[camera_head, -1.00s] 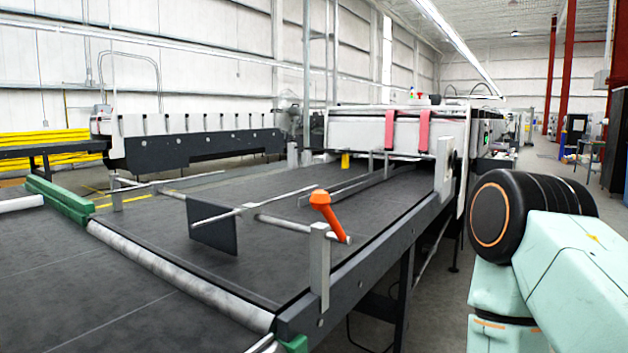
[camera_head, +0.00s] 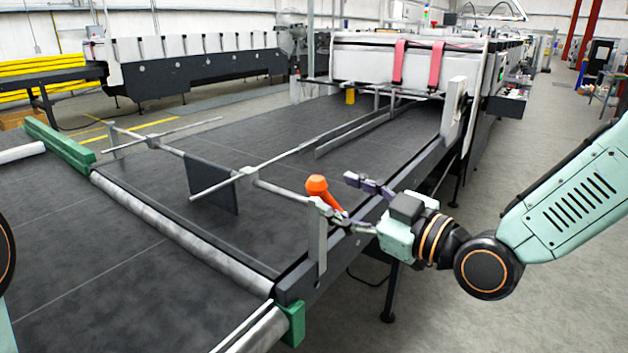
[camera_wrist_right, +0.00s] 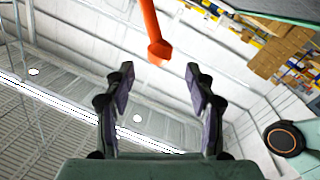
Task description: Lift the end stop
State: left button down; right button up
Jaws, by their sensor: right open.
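The end stop is a dark plate (camera_head: 214,185) hanging from a grey crossbar (camera_head: 283,193) above the black belt. An orange lever (camera_head: 317,187) with a round knob stands at the bar's right end, by an upright post (camera_head: 317,245). My right gripper (camera_head: 345,197) is open beside the lever, reaching in from the right. In the right wrist view the orange lever (camera_wrist_right: 150,25) lies ahead of the open fingers (camera_wrist_right: 159,75), its end roughly in line with the gap. I cannot tell whether a finger touches it. My left gripper is out of view.
The wide belt (camera_head: 110,260) has a dark side rail (camera_head: 375,205) under my right gripper. The white machine with red straps (camera_head: 365,60) stands behind. Grey floor (camera_head: 545,290) is open on the right.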

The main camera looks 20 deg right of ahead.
aim_at(323, 189)
jog(key=shift+x, duration=1.05)
jog(key=x, duration=0.3)
jog(key=shift+w+a+f+b, duration=0.1)
jog(key=shift+b, duration=0.25)
jog(key=shift+w+a, duration=0.15)
jog(key=shift+w, duration=0.4)
jog(key=shift+w+a, duration=0.1)
jog(key=shift+a, duration=0.1)
jog(key=shift+d, duration=0.15)
jog(key=c, duration=0.6)
grip_shut()
